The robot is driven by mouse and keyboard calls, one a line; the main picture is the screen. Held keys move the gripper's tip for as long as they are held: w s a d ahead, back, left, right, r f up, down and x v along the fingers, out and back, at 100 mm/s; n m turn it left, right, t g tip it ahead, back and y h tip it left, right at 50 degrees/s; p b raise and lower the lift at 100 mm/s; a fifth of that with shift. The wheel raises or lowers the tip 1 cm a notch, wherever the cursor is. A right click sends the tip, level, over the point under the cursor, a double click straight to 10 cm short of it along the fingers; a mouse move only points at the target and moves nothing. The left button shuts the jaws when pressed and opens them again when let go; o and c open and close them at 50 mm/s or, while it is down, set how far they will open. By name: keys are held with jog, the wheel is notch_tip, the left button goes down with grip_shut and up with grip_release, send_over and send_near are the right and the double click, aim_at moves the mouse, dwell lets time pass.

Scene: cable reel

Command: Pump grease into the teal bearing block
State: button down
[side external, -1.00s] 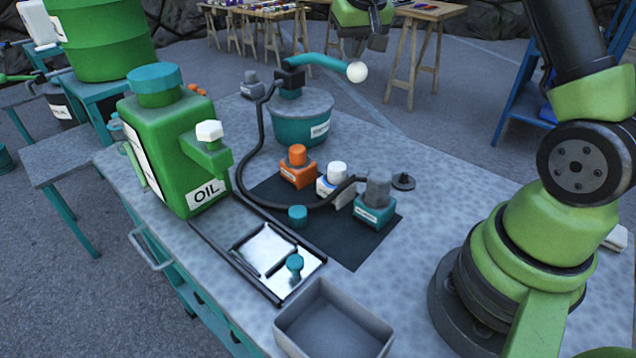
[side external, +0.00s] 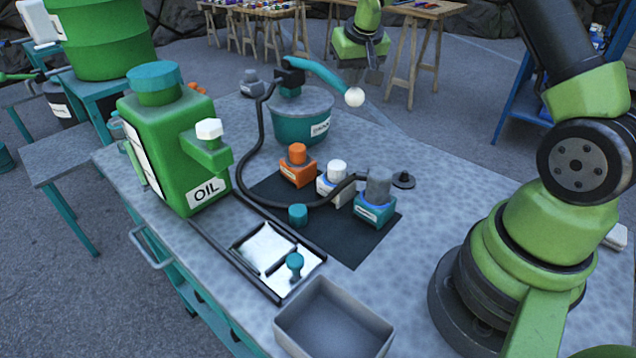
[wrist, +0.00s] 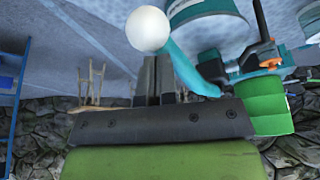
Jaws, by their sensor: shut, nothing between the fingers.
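The hose runs from the teal grease pump drum (side external: 300,122). The pump's teal lever (side external: 320,73) slopes down to a white ball knob (side external: 355,97). My gripper (side external: 364,76) is shut and empty, close above the knob. In the wrist view the knob (wrist: 148,29) shows just past my shut fingers (wrist: 157,62); I cannot tell whether they touch it.
Orange (side external: 297,173) and white (side external: 334,190) blocks share the dark mat (side external: 345,248). A green oil can (side external: 180,165) stands left, by a tray with a teal knob (side external: 295,265). An empty grey bin (side external: 333,325) is in front.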

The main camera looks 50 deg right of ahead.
notch_tip(320, 180, up, 14)
jog(key=shift+f, duration=0.15)
dwell(0.6)
dwell(0.7)
notch_tip(320, 180, up, 5)
notch_tip(320, 180, down, 6)
dwell(0.9)
jog(key=shift+f, duration=0.15)
dwell(1.7)
jog(key=shift+f, duration=6.4)
notch_tip(320, 180, up, 14)
